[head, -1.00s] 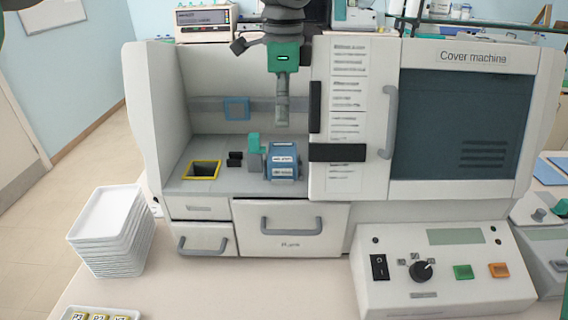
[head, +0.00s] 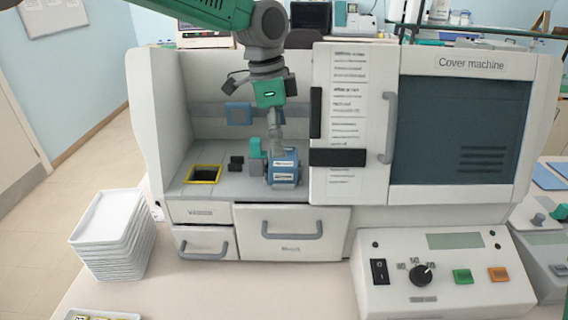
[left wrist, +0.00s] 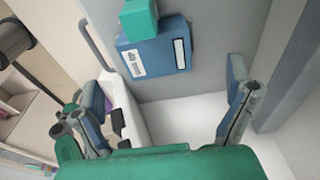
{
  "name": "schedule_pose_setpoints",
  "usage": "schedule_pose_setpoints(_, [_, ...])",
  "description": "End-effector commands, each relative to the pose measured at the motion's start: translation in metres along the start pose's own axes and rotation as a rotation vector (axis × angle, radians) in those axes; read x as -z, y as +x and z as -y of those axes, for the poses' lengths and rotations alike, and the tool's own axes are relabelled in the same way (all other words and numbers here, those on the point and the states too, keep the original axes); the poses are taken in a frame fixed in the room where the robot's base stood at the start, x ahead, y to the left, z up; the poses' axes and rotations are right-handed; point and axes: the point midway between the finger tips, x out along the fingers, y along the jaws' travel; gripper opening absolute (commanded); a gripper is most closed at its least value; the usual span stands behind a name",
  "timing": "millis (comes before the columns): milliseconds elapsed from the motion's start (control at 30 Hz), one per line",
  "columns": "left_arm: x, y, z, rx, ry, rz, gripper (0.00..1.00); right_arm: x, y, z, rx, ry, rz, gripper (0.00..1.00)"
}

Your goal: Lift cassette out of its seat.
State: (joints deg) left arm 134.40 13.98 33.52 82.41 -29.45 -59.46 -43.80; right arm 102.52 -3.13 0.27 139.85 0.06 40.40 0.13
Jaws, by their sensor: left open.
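The cassette is a blue block with white labels (head: 284,175), upright on the grey deck inside the open left bay of the cover machine. It also shows in the left wrist view (left wrist: 155,52), near the top and ahead of the fingers. My left gripper (head: 277,147) points down just above the cassette's top. In the left wrist view its two fingers (left wrist: 165,78) are spread apart with nothing between them. Whether the tips touch the cassette cannot be told. The cassette's seat is mostly hidden. My right gripper is out of view.
A green-topped grey block (head: 256,150) stands close beside the cassette, left of it. A yellow-rimmed opening (head: 204,182) lies farther left. The sliding door (head: 335,185) bounds the bay on the right. A stack of white trays (head: 110,230) stands at the left.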

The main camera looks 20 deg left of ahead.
Motion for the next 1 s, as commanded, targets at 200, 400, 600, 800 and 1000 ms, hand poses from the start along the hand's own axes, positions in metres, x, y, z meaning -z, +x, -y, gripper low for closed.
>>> schedule_pose_setpoints(200, [0.0,0.017,-0.002,-0.002,0.0,0.001,0.97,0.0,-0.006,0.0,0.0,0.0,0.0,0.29])
schedule_pose_setpoints(400, [0.0,0.047,-0.003,-0.001,-0.001,0.0,0.97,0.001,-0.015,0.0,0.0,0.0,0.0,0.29])
schedule_pose_setpoints(600, [0.0,0.057,-0.003,0.003,0.0,-0.001,0.97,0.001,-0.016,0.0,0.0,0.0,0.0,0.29])
schedule_pose_setpoints(800, [0.0,0.056,-0.003,0.003,0.0,-0.001,0.75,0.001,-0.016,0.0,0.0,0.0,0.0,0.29])
schedule_pose_setpoints(1000, [0.0,0.056,-0.002,0.003,0.0,-0.001,0.37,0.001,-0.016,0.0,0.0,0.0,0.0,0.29])
